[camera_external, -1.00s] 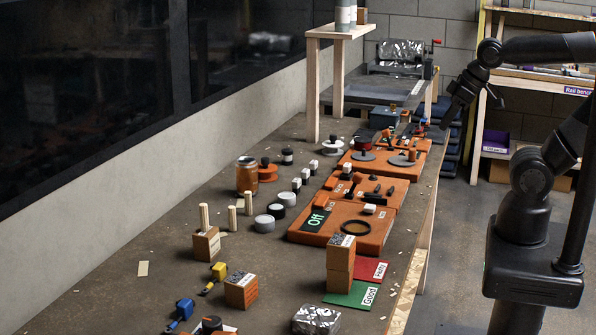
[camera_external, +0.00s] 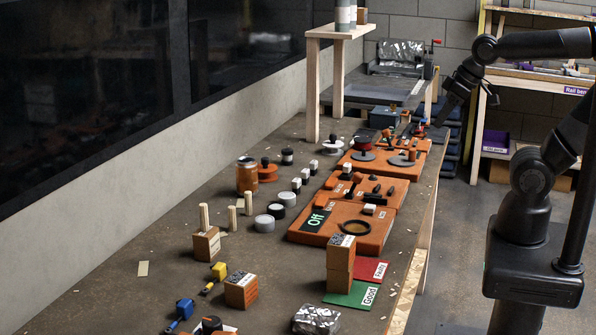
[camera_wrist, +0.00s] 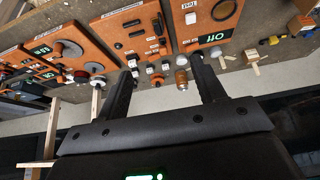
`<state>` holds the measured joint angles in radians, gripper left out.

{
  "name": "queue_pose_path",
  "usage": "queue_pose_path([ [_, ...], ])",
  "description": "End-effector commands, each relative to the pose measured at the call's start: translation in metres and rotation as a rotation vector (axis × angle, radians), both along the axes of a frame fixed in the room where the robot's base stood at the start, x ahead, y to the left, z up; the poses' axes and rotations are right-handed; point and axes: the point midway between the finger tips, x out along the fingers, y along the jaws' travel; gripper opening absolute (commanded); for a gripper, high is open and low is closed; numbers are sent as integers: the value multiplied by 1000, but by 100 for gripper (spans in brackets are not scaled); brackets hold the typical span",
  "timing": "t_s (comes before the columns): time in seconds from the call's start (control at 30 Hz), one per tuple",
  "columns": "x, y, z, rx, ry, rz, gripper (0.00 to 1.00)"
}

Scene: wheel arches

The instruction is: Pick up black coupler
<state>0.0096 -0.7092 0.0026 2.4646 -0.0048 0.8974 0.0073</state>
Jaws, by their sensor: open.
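Several small black parts (camera_external: 376,188) lie on the middle orange board (camera_external: 398,196). They also show in the wrist view (camera_wrist: 136,34). I cannot tell which of them is the black coupler. My gripper (camera_external: 441,121) is at the far right end of the bench, above and beside the farthest orange board (camera_external: 425,146), apart from the middle board. In the wrist view my gripper (camera_wrist: 160,66) has its two fingers spread wide, with nothing held between them.
The nearest orange board (camera_external: 345,236) carries an "Off" display and a black ring. Round spools and jars, including an orange jar (camera_external: 247,176), stand left of the boards. A wooden stand (camera_external: 313,90) rises at the back.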

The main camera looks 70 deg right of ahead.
Motion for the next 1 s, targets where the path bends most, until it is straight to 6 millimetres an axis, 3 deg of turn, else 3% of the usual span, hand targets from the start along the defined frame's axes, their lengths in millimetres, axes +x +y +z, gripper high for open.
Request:
queue_pose_path([
  [0.3, 95, -21, 33, -18, 24, -80, 63],
  [0.53, 174, -44, 41, -24, 39, -139, 63],
  [0.77, 253, -74, 31, -24, 52, -198, 63],
  [1.0, 332, -112, 1, -18, 66, -259, 63],
])
